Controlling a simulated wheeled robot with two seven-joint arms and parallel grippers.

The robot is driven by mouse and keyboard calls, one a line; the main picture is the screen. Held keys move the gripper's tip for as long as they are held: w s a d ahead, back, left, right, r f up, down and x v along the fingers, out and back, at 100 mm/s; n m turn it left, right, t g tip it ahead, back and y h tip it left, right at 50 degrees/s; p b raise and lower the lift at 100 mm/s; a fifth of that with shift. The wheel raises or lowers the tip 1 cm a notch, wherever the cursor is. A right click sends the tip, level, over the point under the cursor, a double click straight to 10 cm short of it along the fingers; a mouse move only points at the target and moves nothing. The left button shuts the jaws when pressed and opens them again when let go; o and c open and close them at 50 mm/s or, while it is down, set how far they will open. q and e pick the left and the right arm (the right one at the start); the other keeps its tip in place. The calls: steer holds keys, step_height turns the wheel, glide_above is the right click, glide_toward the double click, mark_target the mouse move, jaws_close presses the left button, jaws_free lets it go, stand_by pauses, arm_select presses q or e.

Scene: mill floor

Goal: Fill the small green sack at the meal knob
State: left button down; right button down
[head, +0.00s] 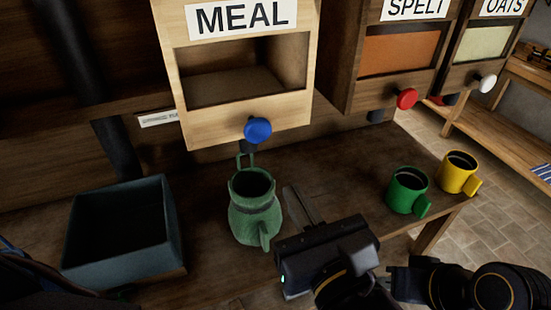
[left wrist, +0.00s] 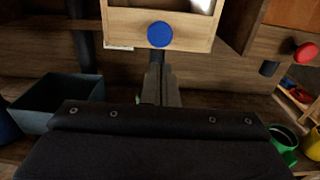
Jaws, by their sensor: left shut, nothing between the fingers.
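The small green sack (head: 255,222) stands upright on the bench in the head view. Its mouth is open and dark inside, so its contents cannot be made out. The blue meal knob (head: 257,130) is on the front of the pale MEAL bin (head: 172,75), above the sack, with a dark spout partly showing beneath. The knob also shows in the left wrist view (left wrist: 160,34). My left gripper (head: 297,192) is shut and empty, right of the sack and below the knob. Its fingers (left wrist: 160,72) point toward the bin. My right gripper is not in view.
An open blue-grey box (head: 122,262) sits left of the sack. Green (head: 407,190) and yellow (head: 459,172) mugs stand at the bench's right end. SPELT and OATS bins with red (head: 407,98) and white (head: 487,83) knobs hang at right. Bench between sack and mugs is clear behind my gripper.

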mark_target(258, 131)
arm_select(q)
steer(key=p+x, duration=0.2)
steer(key=x, duration=1.1)
steer(key=shift+w+a, duration=0.15)
steer(key=shift+w, duration=0.15)
steer(key=x, duration=0.3)
steer(key=shift+w+p, duration=0.1)
steer(key=shift+p, duration=0.3)
steer(key=shift+a+r, duration=0.1)
steer(key=shift+r, duration=0.15)
stand_by(1.9)
steer(key=shift+f, duration=0.1)
stand_by(3.4)
